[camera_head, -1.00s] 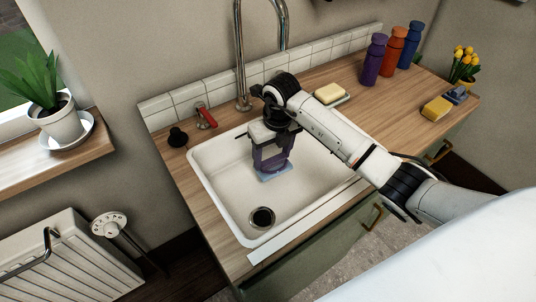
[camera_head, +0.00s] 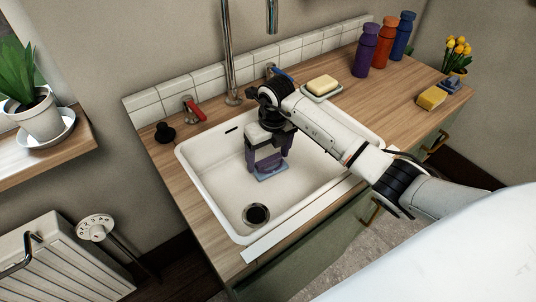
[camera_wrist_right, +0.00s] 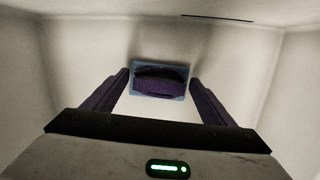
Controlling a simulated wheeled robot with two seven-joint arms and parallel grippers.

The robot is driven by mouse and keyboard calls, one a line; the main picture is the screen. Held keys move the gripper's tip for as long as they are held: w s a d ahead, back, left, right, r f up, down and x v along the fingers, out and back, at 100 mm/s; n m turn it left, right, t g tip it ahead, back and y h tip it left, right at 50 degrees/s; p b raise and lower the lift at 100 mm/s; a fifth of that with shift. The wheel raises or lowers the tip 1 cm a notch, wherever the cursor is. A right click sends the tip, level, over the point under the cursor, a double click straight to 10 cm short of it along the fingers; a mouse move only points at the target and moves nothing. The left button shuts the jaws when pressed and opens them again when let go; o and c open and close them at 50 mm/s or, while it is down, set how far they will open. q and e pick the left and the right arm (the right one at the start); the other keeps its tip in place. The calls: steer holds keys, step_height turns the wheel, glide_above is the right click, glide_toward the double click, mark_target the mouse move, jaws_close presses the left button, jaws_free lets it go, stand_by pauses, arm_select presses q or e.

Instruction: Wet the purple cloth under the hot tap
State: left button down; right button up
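The purple cloth (camera_wrist_right: 160,85) appears as a dark purple bundle on a light blue rectangle in the right wrist view; I cannot tell whether the blue is part of it. In the head view the blue piece (camera_head: 272,174) lies low in the white sink (camera_head: 215,188). My right gripper (camera_head: 268,165) points down into the sink above it. Its two purple-toned fingers (camera_wrist_right: 160,88) stand wide apart, either side of the bundle, with no clear grip showing. The red-handled hot tap (camera_head: 194,109) is left of the chrome spout (camera_head: 228,55). My left gripper is out of view.
The drain (camera_head: 256,215) is in the sink's front left part. A blue tap handle (camera_head: 278,72) stands behind my arm. A soap dish (camera_head: 322,94), several bottles (camera_head: 366,50) and a yellow sponge (camera_head: 431,98) occupy the counter to the right. A black stopper (camera_head: 165,132) sits at left.

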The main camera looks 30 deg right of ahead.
steer(key=shift+r, duration=0.2)
steer(key=shift+s+r, duration=0.25)
steer(key=shift+r, duration=1.4)
steer(key=shift+s+r, duration=0.3)
steer(key=shift+r, duration=1.35)
steer(key=shift+s+r, duration=0.25)
steer(key=shift+r, duration=1.4)
